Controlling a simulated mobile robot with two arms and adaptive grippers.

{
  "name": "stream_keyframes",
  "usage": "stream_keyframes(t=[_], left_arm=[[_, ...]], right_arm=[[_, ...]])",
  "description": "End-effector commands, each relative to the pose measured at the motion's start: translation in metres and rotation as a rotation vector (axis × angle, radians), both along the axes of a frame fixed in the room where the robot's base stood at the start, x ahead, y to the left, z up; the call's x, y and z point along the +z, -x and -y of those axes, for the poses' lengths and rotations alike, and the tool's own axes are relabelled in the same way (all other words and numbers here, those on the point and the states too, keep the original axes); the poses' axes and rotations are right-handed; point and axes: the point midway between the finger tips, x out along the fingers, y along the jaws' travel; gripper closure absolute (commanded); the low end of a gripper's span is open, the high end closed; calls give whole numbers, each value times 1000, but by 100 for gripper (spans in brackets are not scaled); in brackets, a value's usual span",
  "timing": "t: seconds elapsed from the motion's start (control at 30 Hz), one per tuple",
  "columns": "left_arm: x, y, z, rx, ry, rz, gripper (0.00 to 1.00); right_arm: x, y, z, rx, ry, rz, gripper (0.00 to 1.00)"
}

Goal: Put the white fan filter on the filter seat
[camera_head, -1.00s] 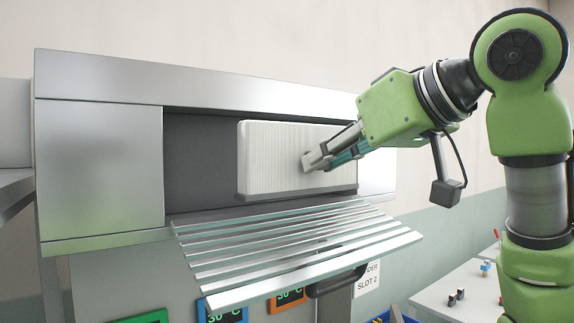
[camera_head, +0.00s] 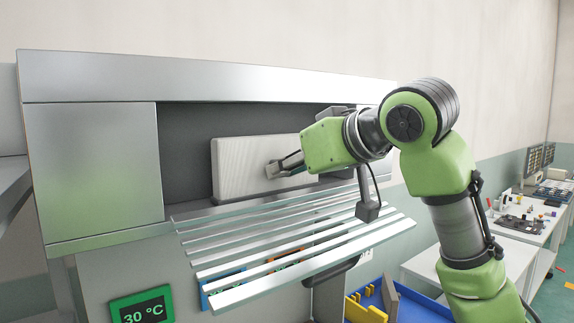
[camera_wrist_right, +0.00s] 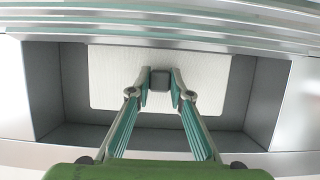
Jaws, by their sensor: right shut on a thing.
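The white fan filter (camera_head: 240,168) is a flat, ribbed rectangular panel. It stands nearly upright inside the dark recess of the metal cabinet, which appears to be the filter seat (camera_head: 190,128). My right gripper (camera_head: 272,170) reaches in from the right and is shut on a small grey grip on the filter's front face. In the right wrist view the filter (camera_wrist_right: 112,78) fills the middle of the recess, and my fingers (camera_wrist_right: 160,84) pinch the dark grey block in front of it. Whether the filter touches the back wall cannot be told. My left gripper is not in view.
A slatted metal grille cover (camera_head: 300,240) hangs open below the recess. A green temperature display (camera_head: 142,308) is on the cabinet front. At the right are a blue bin (camera_head: 415,305) and a white bench (camera_head: 515,235) with small parts.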

Motion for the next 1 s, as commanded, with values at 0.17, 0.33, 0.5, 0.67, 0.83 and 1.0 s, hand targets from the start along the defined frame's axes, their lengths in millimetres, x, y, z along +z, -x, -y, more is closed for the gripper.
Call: stream_keyframes(t=[0.17,0.33,0.5,0.67,0.83,1.0], left_arm=[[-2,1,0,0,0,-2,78],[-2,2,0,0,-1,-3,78],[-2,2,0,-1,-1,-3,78],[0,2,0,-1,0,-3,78],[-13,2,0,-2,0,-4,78],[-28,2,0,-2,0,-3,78]], right_arm=[[-2,0,0,1,-1,1,100],[-2,0,0,1,0,0,64],[-2,0,0,1,0,0,64],[2,1,0,0,-1,1,64],[8,19,13,0,-3,5,64],[22,47,34,-1,-2,7,64]])
